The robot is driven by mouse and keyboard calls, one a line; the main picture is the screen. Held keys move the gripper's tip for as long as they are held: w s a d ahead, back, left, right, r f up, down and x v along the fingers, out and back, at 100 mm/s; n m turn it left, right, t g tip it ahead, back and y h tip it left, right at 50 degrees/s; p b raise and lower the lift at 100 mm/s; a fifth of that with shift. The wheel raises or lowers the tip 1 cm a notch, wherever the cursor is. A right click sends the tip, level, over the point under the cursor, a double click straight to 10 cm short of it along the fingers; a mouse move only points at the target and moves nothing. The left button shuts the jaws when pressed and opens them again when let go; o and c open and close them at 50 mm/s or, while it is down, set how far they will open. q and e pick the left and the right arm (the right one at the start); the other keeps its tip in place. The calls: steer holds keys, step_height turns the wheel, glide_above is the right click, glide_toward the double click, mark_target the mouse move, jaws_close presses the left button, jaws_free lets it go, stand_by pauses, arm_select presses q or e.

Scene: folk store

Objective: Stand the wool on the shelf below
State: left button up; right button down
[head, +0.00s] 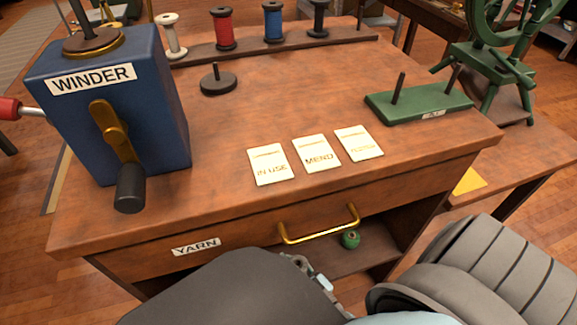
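A small green round thing (350,240), which looks like the wool, is on the lower shelf (345,262) under the drawer. It shows just below the brass drawer handle (320,225). Its lower side and whether it stands or lies are hard to tell at this size. A small jointed metal part with a pale tip, which seems to be my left gripper (318,278), peeks out at the bottom middle, in front of the shelf and nearer to me. Most of it is hidden behind my arm, and its opening cannot be seen. My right gripper is not in view.
A blue winder (125,110) stands at the table's left. Three white cards (316,153) lie near the front edge. A green pegged base (420,104) is at right, a dark peg stand (217,80) behind. A spool rack (270,43) lines the back. The drawer (200,265) is labelled YARN.

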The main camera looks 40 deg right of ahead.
mark_target(302, 276)
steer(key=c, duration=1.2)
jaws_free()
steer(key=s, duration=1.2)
